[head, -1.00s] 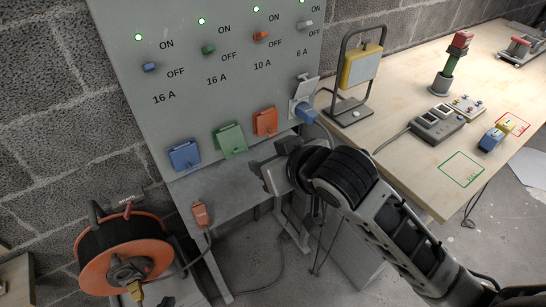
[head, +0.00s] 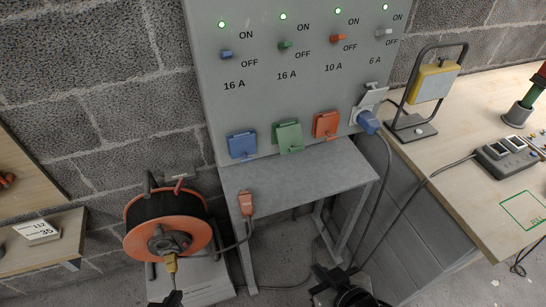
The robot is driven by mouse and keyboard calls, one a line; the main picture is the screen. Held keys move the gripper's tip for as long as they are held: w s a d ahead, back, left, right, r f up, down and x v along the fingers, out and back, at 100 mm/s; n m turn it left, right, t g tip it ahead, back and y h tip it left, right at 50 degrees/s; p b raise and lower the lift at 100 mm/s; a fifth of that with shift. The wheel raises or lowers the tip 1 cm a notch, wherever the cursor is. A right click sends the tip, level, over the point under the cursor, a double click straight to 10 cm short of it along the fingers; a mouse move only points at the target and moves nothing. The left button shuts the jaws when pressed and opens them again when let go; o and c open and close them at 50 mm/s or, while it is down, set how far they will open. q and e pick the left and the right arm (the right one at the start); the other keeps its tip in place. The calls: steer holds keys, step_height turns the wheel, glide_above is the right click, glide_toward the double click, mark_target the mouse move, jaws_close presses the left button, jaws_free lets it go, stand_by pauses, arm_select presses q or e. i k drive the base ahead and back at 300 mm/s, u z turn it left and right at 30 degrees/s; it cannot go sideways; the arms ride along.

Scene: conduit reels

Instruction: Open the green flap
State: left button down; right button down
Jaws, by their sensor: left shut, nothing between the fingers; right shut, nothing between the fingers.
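The green flap (head: 288,137) is down over its socket on the grey panel, between the blue flap (head: 242,146) and the orange flap (head: 326,125). My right gripper (head: 326,275) is shut and empty at the bottom edge, well below the flap and apart from it. Of my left gripper (head: 174,297) only a dark tip shows at the bottom edge, below the cable reel; it is shut and empty. At the panel's right a grey flap (head: 373,96) stands raised, with a blue plug (head: 367,122) in its socket.
An orange cable reel (head: 168,222) stands left of the grey bench (head: 295,178). An orange connector (head: 246,203) hangs at the bench's front edge. A wooden table (head: 470,180) with a lamp (head: 432,84) is at right. Space in front of the green flap is clear.

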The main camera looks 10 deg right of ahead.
mark_target(290, 140)
steer(key=u, duration=1.45)
steer(key=k, duration=0.6)
steer(key=z, duration=1.25)
steer(key=i, duration=0.95)
